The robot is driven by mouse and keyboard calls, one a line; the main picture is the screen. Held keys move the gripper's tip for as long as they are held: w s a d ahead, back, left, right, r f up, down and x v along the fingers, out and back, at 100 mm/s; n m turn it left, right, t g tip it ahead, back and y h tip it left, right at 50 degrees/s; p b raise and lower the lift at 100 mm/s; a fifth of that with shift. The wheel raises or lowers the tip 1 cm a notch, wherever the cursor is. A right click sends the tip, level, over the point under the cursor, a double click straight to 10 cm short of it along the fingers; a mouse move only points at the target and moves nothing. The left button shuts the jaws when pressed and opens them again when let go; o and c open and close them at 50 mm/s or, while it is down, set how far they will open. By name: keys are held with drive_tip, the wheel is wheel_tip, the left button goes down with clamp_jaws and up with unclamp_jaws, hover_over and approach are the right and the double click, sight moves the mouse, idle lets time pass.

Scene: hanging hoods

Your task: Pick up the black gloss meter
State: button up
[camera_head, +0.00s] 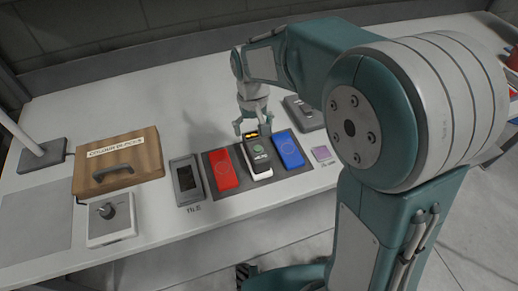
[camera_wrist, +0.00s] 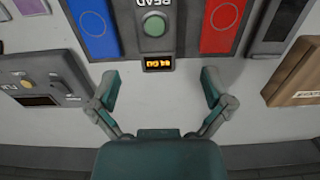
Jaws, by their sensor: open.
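The black gloss meter (camera_head: 258,160) lies between a red block and a blue block on a dark mat. It has a green round button and a lit orange display at its far end. In the wrist view the meter (camera_wrist: 154,45) shows its display and button at the top centre. My gripper (camera_head: 252,127) is open above the meter's far end. In the wrist view my gripper (camera_wrist: 160,82) has its fingers spread to either side of the display's line, with nothing between them. The exact height gap cannot be told.
The red block (camera_head: 222,171) and blue block (camera_head: 288,150) sit close on either side. A grey device (camera_head: 187,182), a wooden box (camera_head: 130,159) and a knob box (camera_head: 111,220) stand left. A purple tile (camera_head: 321,153) and another grey device (camera_head: 305,113) are right. The bench behind is clear.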

sight(256, 145)
drive_tip(key=shift+a+f, duration=0.25)
drive_tip(key=shift+f, duration=0.3)
drive_tip(key=shift+a+f, duration=0.2)
drive_tip(key=shift+f, duration=0.3)
drive_tip(key=f, duration=0.1)
drive_tip(key=d+f, duration=0.1)
drive_tip(key=f, duration=0.1)
drive_tip(key=d+f, duration=0.1)
drive_tip(key=shift+f, duration=0.65)
drive_tip(key=shift+a, duration=0.6)
drive_tip(key=c, duration=0.9)
drive_tip(key=shift+d, duration=0.2)
drive_tip(key=c, duration=0.4)
drive_tip(key=shift+d, duration=0.2)
